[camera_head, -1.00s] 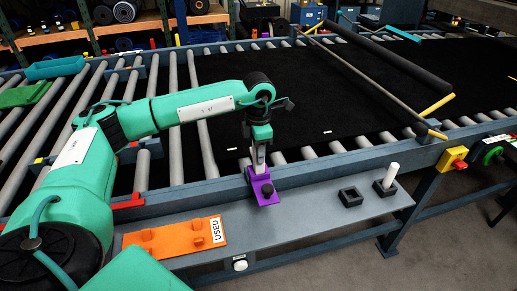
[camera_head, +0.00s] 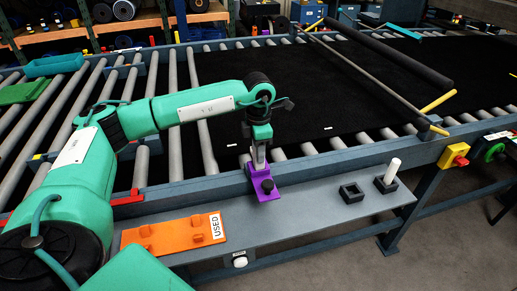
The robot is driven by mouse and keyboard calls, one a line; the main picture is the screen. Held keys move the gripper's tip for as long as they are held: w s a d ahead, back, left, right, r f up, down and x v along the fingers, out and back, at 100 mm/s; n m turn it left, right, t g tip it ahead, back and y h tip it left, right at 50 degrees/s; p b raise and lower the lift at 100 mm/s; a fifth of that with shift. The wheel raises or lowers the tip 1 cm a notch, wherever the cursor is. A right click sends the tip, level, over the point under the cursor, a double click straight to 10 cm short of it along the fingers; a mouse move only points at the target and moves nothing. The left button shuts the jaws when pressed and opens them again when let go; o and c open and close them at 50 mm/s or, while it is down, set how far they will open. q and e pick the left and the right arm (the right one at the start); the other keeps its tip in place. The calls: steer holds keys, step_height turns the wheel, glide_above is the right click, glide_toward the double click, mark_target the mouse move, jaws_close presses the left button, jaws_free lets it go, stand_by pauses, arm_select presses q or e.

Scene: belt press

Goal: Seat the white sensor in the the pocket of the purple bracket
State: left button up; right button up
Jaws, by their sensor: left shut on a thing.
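The purple bracket (camera_head: 264,191) stands at the front rail of the conveyor, with a dark round knob on its front. My left gripper (camera_head: 259,152) points down right at the bracket's upper part. It is shut on a small pale piece (camera_head: 260,161), which looks like the white sensor; the fingers mostly hide it. I cannot tell whether it is inside the pocket, which is hidden. A white upright cylinder (camera_head: 393,169) stands in a black holder (camera_head: 386,184) on the grey shelf at the right. My right gripper is out of view.
An empty black square holder (camera_head: 351,193) sits on the grey shelf (camera_head: 300,205). An orange plate marked USED (camera_head: 174,234) lies at the shelf's left. The roller conveyor with its black belt (camera_head: 330,90) lies behind. A yellow and red switch (camera_head: 454,156) is at right.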

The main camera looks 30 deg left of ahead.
arm_select(q)
steer(key=o, duration=1.2)
step_height(320, 180, up, 13)
steer(key=b, duration=0.4)
steer(key=shift+f, duration=0.1)
steer(key=shift+r, duration=0.45)
